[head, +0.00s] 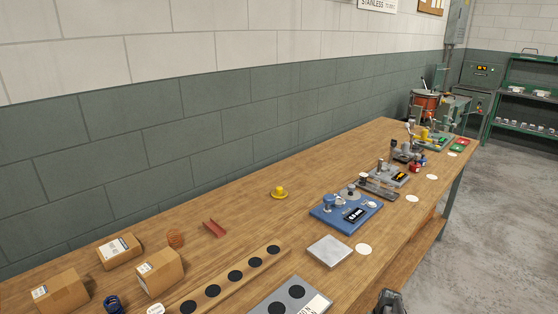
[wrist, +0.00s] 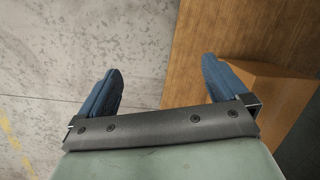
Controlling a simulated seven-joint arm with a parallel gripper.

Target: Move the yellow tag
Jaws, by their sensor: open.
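I cannot make out a clear yellow tag. A small yellow knob-shaped piece (head: 279,192) stands alone on the wooden bench (head: 225,262), near its middle in the head view. There is also a yellow part (head: 425,134) among the devices at the far end, too small to tell apart. My gripper (wrist: 161,78) is open and empty in the wrist view, its blue fingers spread over the concrete floor and the bench's edge. In the head view, part of it (head: 389,302) shows at the bottom, beside the bench's front edge and far from the yellow piece.
Cardboard boxes (head: 160,272) stand at the near left. A wooden strip with dark round spots (head: 212,291) lies at the front. A blue device (head: 346,215) and a grey plate (head: 329,251) stand right of the yellow piece. The bench around that piece is clear.

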